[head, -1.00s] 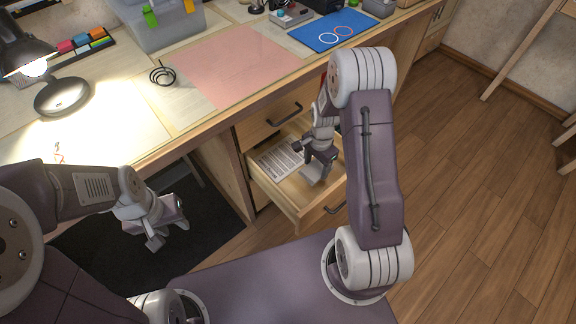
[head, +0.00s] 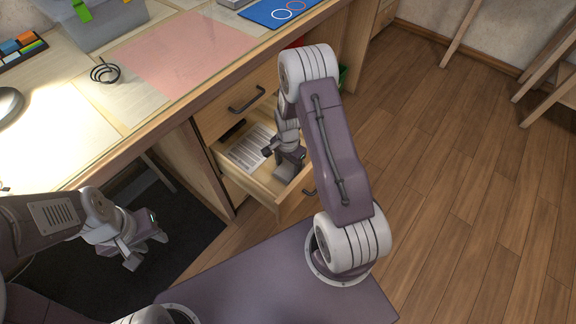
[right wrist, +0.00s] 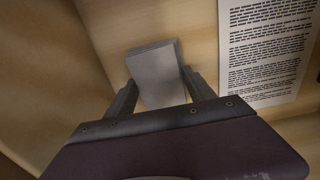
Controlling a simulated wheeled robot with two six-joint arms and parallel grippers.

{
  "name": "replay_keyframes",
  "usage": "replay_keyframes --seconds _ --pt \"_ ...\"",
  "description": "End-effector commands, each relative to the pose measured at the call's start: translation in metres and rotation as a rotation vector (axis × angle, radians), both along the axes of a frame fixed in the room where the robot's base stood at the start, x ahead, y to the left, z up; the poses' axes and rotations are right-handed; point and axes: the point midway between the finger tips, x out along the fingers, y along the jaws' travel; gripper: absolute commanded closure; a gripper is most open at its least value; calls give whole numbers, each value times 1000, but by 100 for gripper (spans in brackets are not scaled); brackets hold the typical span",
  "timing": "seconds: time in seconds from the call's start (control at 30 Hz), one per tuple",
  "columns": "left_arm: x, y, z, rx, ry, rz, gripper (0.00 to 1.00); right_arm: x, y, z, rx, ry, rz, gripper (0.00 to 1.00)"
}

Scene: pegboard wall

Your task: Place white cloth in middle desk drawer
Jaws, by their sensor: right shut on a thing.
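The white cloth (right wrist: 157,73) is a small folded, greyish-white pad between the fingers of my right gripper (right wrist: 160,92). In the head view, my right gripper (head: 285,158) reaches down inside the open desk drawer (head: 262,190), shut on the cloth (head: 284,172). The cloth is over the drawer's wooden floor; whether it touches the floor I cannot tell. My left gripper (head: 146,250) hangs open and empty at lower left, in front of the desk and away from the drawer.
A printed sheet (head: 248,150) lies in the drawer beside the cloth; it also shows in the right wrist view (right wrist: 268,50). A shut drawer with a dark handle (head: 246,99) is just above. The desk top holds a pink mat (head: 185,55) and a coiled black cable (head: 105,72).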

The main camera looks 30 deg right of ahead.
Motion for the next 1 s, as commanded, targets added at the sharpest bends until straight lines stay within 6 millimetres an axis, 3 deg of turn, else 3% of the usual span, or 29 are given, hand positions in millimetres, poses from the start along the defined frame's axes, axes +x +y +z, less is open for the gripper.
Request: replay_keyframes --seconds 0.03,0.1,0.47,0.8,1.0 --pt "0 0 -1 0 0 0 64 0 0 -2 0 0 0 35" --pt "0 0 0 0 0 0 64 0 0 -1 0 0 0 16" --pt "0 0 3 0 0 0 64 0 0 6 0 0 0 16" --pt "0 0 51 0 0 0 64 1 0 92 0 -2 0 16" --pt "0 0 63 0 0 0 64 0 0 119 0 -1 0 16"
